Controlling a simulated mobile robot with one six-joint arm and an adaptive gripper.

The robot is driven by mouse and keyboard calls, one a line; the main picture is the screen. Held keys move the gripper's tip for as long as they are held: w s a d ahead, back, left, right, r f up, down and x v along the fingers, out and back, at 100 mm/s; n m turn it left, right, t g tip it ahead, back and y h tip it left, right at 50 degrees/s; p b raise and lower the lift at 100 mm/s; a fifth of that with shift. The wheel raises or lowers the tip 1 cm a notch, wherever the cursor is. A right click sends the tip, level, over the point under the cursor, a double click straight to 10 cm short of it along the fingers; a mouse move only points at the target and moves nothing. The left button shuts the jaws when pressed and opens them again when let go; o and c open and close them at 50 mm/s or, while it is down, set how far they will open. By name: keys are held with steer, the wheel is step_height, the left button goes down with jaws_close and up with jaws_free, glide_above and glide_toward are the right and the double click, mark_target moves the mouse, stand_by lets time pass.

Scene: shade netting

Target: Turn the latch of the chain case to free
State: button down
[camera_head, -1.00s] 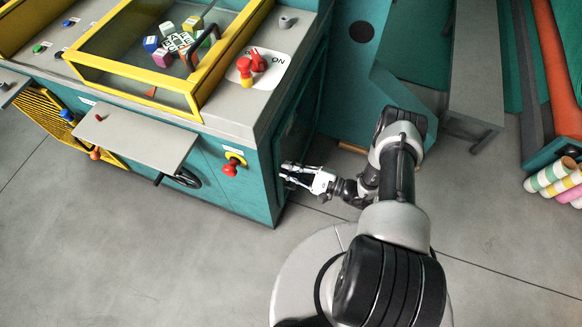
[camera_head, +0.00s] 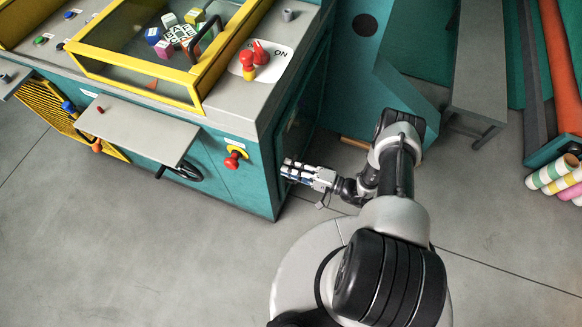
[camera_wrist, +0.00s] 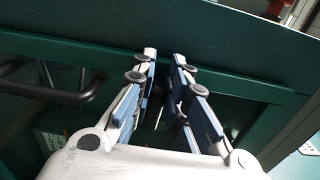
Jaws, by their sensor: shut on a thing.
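The chain case (camera_head: 297,118) is the dark panel in a teal frame on the right side of the machine. My gripper (camera_head: 287,169) reaches it from the right, low on that side. In the wrist view, my gripper (camera_wrist: 165,62) has its two blue-padded fingers close together in front of the teal frame (camera_wrist: 215,80), with a narrow gap between them. It is shut on the latch, which the fingers almost wholly hide. I cannot tell the latch's angle. A black bar handle (camera_wrist: 50,90) lies to the left of the fingers, apart from them.
A red knob on a yellow plate (camera_head: 235,158) is on the machine's front. A grey shelf (camera_head: 135,132) juts out there. A red lever (camera_head: 247,66) stands on top beside "ON". A grey bench (camera_head: 478,75) and coloured rolls (camera_head: 555,175) are right. Floor in front is clear.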

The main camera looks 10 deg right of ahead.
steer(key=shift+w+d, duration=0.15)
stand_by(0.4)
steer(key=c, duration=1.6)
jaws_free()
steer(key=shift+o, duration=0.2)
steer(key=v, duration=1.2)
steer(key=w+a+r+n+g+h, duration=0.1)
steer(key=w+r+n+g+h, duration=0.15)
steer(key=r+g, duration=0.7)
steer(key=w+a+r+n+g+h, duration=0.15)
steer(key=r+n, duration=0.25)
steer(key=r, duration=1.3)
steer(key=s+a+r+t+h, duration=0.2)
steer(key=s+r+h, duration=0.3)
steer(key=s+r, duration=0.3)
steer(key=s+a+r+t+h, duration=0.3)
steer(key=s+r+h, duration=0.2)
steer(key=s+r, duration=0.3)
step_height(320, 180, up, 5)
steer(key=shift+s+f+n+h, duration=0.1)
steer(key=shift+s+n+h, duration=0.2)
steer(key=shift+n, duration=0.15)
